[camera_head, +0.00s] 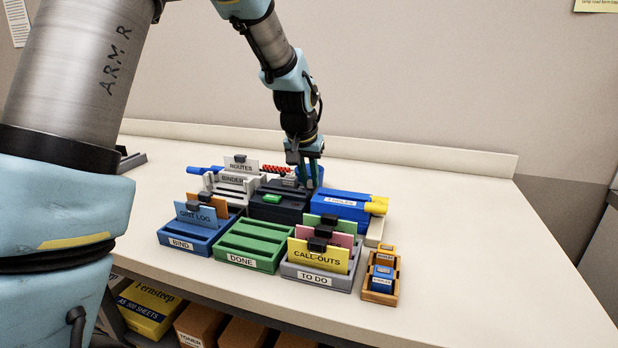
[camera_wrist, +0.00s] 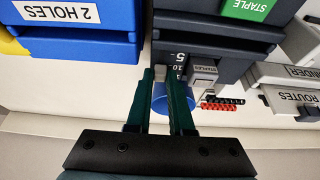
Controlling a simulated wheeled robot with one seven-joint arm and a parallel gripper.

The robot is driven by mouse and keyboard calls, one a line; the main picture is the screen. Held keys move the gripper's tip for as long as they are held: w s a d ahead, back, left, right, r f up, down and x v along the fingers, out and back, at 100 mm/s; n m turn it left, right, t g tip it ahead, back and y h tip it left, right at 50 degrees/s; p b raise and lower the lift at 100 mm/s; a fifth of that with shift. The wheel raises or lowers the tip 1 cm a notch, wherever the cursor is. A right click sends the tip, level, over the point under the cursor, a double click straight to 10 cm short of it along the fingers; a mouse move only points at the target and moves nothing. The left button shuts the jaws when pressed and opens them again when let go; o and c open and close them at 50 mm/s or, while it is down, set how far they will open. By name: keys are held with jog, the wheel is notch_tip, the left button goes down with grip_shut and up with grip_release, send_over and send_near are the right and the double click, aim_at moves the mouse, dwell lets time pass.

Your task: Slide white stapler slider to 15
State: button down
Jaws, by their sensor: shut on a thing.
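The dark stapler station (camera_head: 265,213) stands mid-table in the back row, with a green STAPLE piece (camera_head: 272,198) on it. In the wrist view its dark body (camera_wrist: 213,30) carries a scale with a 5 and a 10 readable; the other mark is hidden or too small to read. The white slider (camera_wrist: 160,71) shows between my fingertips beside the scale. My gripper (camera_wrist: 164,78) is shut on it, fingers on either side. I cannot read which mark it stands at. In the head view my gripper (camera_head: 310,180) reaches down at the station's back right, and the slider is hidden.
A blue 2 HOLES unit (camera_head: 340,203) stands close on the right, a white binder unit (camera_head: 232,186) on the left. A blue rounded part (camera_wrist: 172,103) lies behind my fingers. Card trays, including a green DONE tray (camera_head: 253,243), fill the front. The table's right side is clear.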

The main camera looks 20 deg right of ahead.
jog(key=shift+w+d+r, duration=0.1)
jog(key=shift+w+d, duration=0.5)
jog(key=shift+w, duration=0.05)
jog(key=c, duration=0.8)
grip_release()
jog(key=b+v, duration=0.1)
jog(key=v, duration=0.9)
jog(key=shift+r+b, duration=0.25)
jog(key=shift+b, duration=0.15)
jog(key=shift+s+a, duration=0.1)
jog(key=shift+s, duration=0.05)
